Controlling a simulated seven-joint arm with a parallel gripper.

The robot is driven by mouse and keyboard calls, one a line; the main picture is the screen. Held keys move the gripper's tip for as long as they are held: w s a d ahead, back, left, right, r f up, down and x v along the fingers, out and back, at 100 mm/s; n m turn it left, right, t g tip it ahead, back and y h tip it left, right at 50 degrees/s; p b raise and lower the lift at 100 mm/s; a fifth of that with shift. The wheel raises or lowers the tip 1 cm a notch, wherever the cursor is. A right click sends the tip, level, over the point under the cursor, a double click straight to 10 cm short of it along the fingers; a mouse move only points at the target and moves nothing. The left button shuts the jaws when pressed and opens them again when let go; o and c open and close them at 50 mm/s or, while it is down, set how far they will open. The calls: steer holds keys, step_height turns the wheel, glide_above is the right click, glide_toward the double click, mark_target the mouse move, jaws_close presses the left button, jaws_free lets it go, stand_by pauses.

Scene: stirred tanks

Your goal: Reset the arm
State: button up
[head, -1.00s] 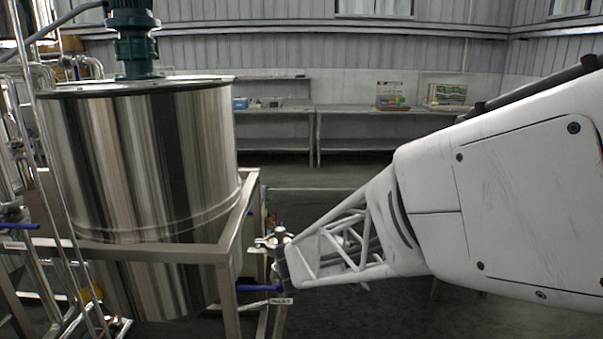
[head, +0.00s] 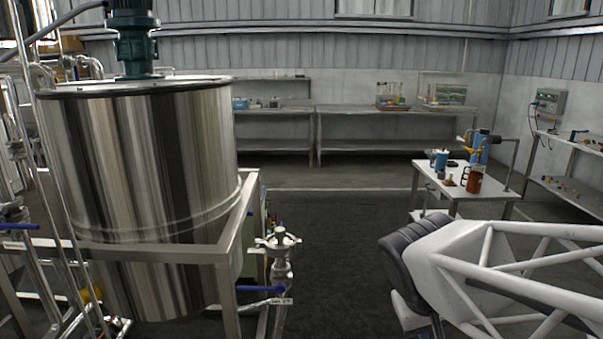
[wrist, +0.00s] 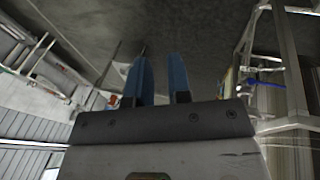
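My gripper (wrist: 160,62) shows in the wrist view with two blue fingers pointing away from the camera. The fingers are apart, with an empty gap between them, so it is open and holds nothing. In the head view, my white arm with its lattice frame and black joint fills the lower right, and the gripper itself is out of that view. The steel tank (head: 140,165) stands at the left of the head view. The valve fitting (head: 278,240) with a blue handle beside the tank frame is in plain sight, apart from my arm.
A white table (head: 470,190) with a reddish-brown jug (head: 474,180) and blue containers stands at the right. A shelf (head: 570,160) is at the far right. Benches (head: 370,125) line the back wall. The dark floor (head: 340,240) between tank and arm is clear.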

steer(key=s+a+m+y, duration=0.1)
steer(key=s+a+y, duration=0.1)
steer(key=s, duration=0.3)
steer(key=shift+s+a+r+y, duration=0.15)
steer(key=shift+s+r+y, duration=0.2)
steer(key=shift+y, duration=0.35)
stand_by(0.5)
